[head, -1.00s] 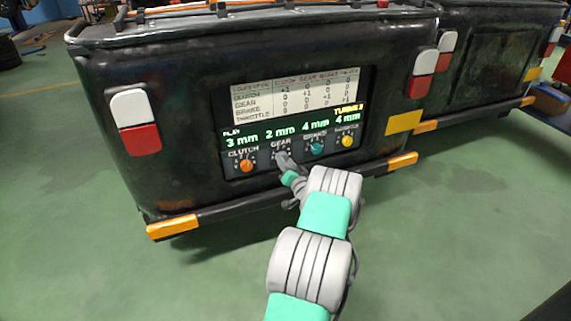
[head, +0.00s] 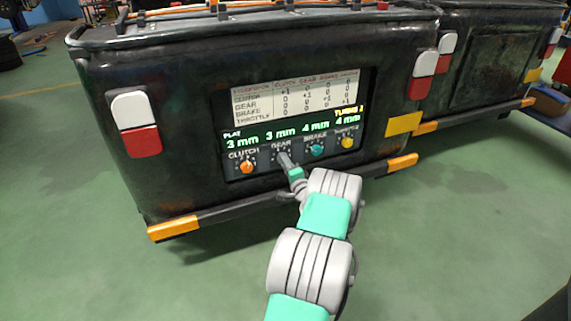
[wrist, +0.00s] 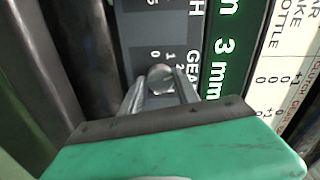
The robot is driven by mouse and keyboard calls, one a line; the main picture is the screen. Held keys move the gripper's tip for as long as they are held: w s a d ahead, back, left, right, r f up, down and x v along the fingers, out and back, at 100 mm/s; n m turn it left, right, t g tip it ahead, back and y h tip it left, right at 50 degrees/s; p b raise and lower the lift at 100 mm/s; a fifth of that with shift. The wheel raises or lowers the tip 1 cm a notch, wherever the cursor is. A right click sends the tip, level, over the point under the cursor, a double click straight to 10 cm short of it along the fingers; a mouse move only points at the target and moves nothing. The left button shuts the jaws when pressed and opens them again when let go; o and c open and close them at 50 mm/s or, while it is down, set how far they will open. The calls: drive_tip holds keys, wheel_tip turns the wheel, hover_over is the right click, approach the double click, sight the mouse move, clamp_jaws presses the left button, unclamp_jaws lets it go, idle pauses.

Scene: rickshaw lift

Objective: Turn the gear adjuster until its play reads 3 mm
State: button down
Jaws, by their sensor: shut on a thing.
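The panel (head: 225,150) on the back of the black vehicle shows green play readings: clutch 3 mm, gear 3 mm, brake 4 mm, throttle 4 mm. The gear adjuster is a grey knob (wrist: 161,79) under the GEAR label; in the head view my gripper mostly hides it. My gripper (head: 284,160) reaches it from below right. In the wrist view my gripper (wrist: 161,88) has its two fingers shut on the knob's sides. The gear reading (wrist: 222,68) of 3 mm also shows there.
The orange clutch knob (head: 247,167) sits left of the gear knob. The teal brake knob (head: 317,150) and yellow throttle knob (head: 347,143) sit to its right. A dark bumper bar (head: 245,211) with orange ends runs below the panel. The green floor in front is clear.

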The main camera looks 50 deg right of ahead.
idle(0.3)
drive_tip(key=c, duration=0.9)
unclamp_jaws()
drive_tip(key=p+v, duration=0.1)
drive_tip(key=v, duration=0.6)
drive_tip(key=shift+s+a+p, duration=0.2)
drive_tip(key=shift+s+p, duration=0.1)
drive_tip(key=shift+p, duration=0.1)
